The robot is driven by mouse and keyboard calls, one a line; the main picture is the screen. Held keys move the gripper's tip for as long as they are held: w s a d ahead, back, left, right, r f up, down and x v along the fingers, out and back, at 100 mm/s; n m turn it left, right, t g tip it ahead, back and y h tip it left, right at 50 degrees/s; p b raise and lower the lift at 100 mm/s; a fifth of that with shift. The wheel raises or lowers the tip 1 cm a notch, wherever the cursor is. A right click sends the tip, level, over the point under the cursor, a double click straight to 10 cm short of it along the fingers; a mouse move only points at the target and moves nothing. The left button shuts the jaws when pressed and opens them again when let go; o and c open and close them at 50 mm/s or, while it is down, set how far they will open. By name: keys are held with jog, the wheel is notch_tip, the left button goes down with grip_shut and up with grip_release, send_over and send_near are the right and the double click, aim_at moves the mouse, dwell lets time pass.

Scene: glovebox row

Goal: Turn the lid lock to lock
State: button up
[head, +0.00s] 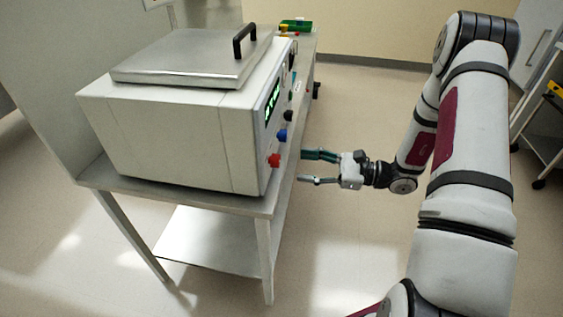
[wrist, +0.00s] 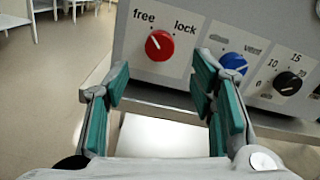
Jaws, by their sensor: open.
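The lid lock is a red knob (wrist: 159,46) on the front panel of the white box-shaped machine (head: 165,135). In the wrist view it sits between the printed words "free" and "lock", and its white mark points up-left toward "free". The knob also shows in the head view (head: 273,160) at the panel's near lower corner. My gripper (head: 305,168) is open and empty, facing the panel a short way to the right of the knob. In the wrist view the green-padded fingers (wrist: 160,84) are spread below and either side of the knob, apart from it.
A blue knob (wrist: 233,64) is right of the red one, close to my right finger in the picture. A black dial (wrist: 288,82) is further right. The machine stands on a metal table (head: 180,193). Floor beside my gripper is clear.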

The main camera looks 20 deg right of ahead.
aim_at(275, 161)
jog(key=x, duration=0.7)
jog(key=shift+a, duration=0.1)
jog(key=shift+c, duration=0.3)
jog(key=c, duration=1.1)
